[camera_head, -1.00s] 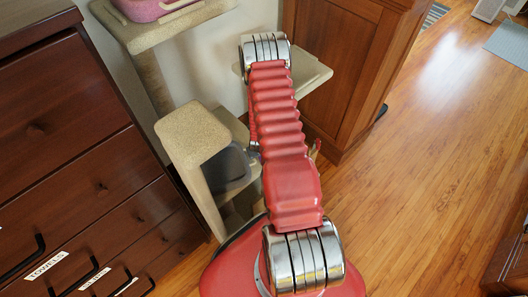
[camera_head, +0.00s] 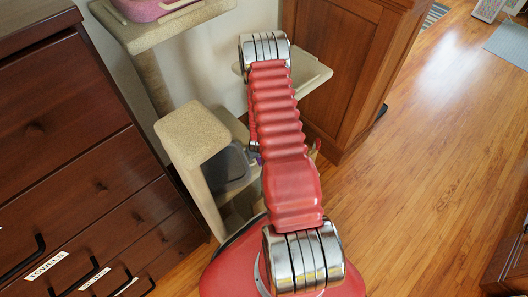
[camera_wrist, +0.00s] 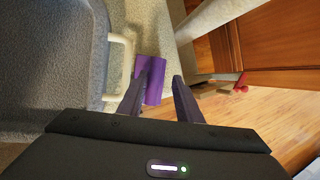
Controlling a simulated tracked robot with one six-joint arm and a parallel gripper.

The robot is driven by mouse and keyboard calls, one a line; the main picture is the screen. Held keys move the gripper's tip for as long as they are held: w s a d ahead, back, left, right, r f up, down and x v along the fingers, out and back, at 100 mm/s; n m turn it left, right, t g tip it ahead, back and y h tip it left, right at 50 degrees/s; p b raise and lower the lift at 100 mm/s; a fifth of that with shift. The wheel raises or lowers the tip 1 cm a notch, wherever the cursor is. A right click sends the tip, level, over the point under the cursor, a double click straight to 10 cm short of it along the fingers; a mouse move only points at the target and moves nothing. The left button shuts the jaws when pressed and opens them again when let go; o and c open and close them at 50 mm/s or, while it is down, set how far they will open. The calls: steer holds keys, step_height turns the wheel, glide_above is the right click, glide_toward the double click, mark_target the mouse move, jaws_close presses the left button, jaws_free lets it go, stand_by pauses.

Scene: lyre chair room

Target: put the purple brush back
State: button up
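The purple brush (camera_wrist: 154,82) shows in the wrist view on a beige carpeted surface (camera_wrist: 157,28), beside a cream handle-like loop. My gripper (camera_wrist: 163,78) is open. Its left finger overlaps the brush in the picture, and a gap lies between the brush and the right finger. I cannot tell whether the left finger touches the brush. In the head view my gripper is hidden behind my red arm. A small purple bit (camera_head: 256,156) shows at the arm's left edge and may be the brush.
A cat tree (camera_head: 193,135) with beige platforms stands by the wall and holds a grey container (camera_head: 229,168). A pink container (camera_head: 147,9) sits on its upper platform. A dark wooden drawer cabinet (camera_head: 85,150) is at left, a wooden cupboard (camera_head: 345,75) behind.

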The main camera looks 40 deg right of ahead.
steer(key=v, duration=1.1)
steer(key=shift+r, duration=0.4)
steer(key=shift+s, duration=0.1)
stand_by(0.5)
